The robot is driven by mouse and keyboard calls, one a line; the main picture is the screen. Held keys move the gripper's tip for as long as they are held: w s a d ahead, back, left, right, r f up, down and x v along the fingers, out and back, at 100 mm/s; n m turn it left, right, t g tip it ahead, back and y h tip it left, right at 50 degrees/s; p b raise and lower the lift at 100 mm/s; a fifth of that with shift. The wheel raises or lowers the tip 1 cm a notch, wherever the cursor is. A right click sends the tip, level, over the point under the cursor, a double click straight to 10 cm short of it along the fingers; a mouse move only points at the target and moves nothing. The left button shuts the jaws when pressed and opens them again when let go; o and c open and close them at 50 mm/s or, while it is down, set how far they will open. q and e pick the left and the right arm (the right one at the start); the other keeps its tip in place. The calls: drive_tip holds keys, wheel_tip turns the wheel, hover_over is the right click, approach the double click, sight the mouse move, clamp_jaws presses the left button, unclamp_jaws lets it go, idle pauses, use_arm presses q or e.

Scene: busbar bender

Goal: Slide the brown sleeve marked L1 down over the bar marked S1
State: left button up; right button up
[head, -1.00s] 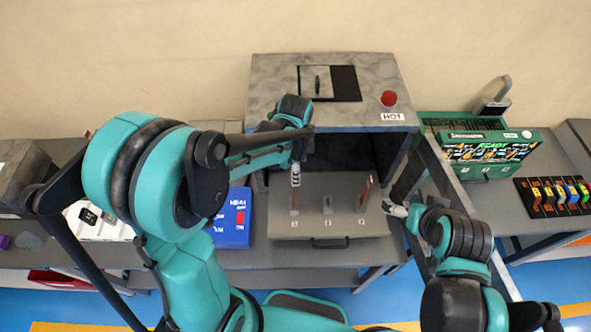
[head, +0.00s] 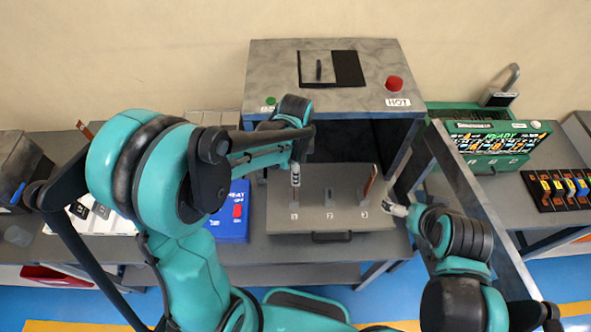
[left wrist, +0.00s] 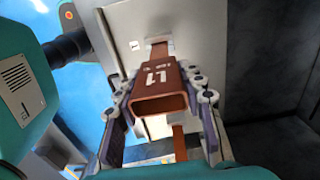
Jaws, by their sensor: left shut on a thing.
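The brown sleeve marked L1 (left wrist: 160,88) is a flat rectangular tube in the left wrist view, its open end facing the camera. My left gripper (left wrist: 163,105) is shut on its two sides. In the head view this gripper (head: 296,178) is over position 1 of the grey plate (head: 328,227). A copper-brown bar (left wrist: 159,51) shows between the sleeve's far end and the plate, in line with the sleeve. I cannot read S1 on it or see how far it is inside the sleeve. My right gripper (head: 394,209) is right of the plate; its jaws are too small to judge.
A grey oven marked HOT (head: 325,85) stands open behind the plate. Another copper-brown bar (head: 370,184) stands at position 3, and a small grey piece (head: 328,196) at position 2. A blue box (head: 236,222) is left of the plate; a green case (head: 485,128) is right.

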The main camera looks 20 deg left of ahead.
use_arm(q)
drive_tip(key=shift+f, duration=0.1)
drive_tip(key=o, duration=1.5)
wheel_tip(320, 180, up, 8)
drive_tip(key=p, duration=0.5)
drive_tip(key=shift+p, duration=0.35)
idle(0.3)
drive_tip(key=s+a+f+n+t+b, duration=0.1)
drive_tip(key=s+f+n+t+b, duration=0.1)
drive_tip(key=f+n+b, duration=0.3)
drive_tip(key=s+a+f+n+t+b, duration=0.2)
drive_tip(key=s+f+n+b, duration=0.3)
drive_tip(key=b, duration=0.7)
drive_tip(key=s+a+f+n+t+b, duration=0.2)
drive_tip(key=s+f+n+t+b, duration=0.1)
drive_tip(key=b, duration=0.5)
drive_tip(key=shift+s+a+f+n+b, duration=0.1)
drive_tip(key=shift+s+f+n+b, duration=0.1)
drive_tip(key=shift+f+n, duration=0.4)
drive_tip(key=shift+s+f+n+b, duration=0.15)
drive_tip(key=shift+f+n, duration=0.15)
drive_tip(key=shift+f, duration=0.5)
